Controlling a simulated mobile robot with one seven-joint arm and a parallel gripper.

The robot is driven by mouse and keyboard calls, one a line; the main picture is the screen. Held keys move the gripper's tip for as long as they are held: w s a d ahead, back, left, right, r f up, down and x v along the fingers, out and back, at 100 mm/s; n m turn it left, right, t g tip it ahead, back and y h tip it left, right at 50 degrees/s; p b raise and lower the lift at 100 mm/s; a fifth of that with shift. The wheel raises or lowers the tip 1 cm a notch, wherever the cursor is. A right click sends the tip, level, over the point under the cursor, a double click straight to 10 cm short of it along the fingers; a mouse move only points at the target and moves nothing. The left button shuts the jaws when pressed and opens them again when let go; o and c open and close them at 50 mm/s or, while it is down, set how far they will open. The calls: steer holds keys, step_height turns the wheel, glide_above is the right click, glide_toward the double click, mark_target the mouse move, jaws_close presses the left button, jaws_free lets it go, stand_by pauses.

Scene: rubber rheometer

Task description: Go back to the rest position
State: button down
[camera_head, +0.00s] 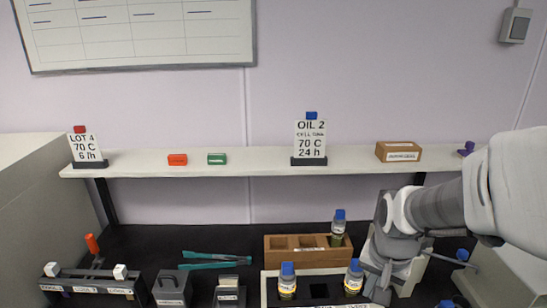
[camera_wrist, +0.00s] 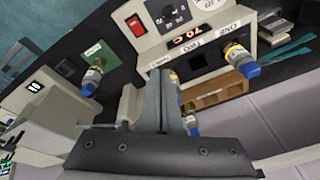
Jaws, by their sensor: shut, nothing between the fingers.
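My gripper (camera_head: 376,284) hangs at the lower right of the head view, over the bench beside a blue-capped bottle (camera_head: 354,276). In the wrist view its fingers (camera_wrist: 160,88) are together with nothing held between them. Another blue-capped bottle (camera_head: 287,280) stands to the left, and a third (camera_head: 338,228) is at the right end of the wooden rack (camera_head: 280,243). The arm comes in from the right and hides part of the bench and the equipment there.
A white shelf (camera_head: 235,161) runs along the wall with sign cards, small boxes and a brown box (camera_head: 398,152). Teal tweezers (camera_head: 215,261) lie on the dark bench. The wrist view shows a heater unit with a red switch (camera_wrist: 135,25) and a lit display.

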steer(key=s+a+r+n+t, duration=0.3)
steer(key=s+a+r+n, duration=0.2)
steer(key=s+r, duration=0.5)
steer(key=shift+s+a+r+n, duration=0.15)
steer(key=shift+s+r+n, duration=0.2)
steer(key=shift+r+n, duration=0.45)
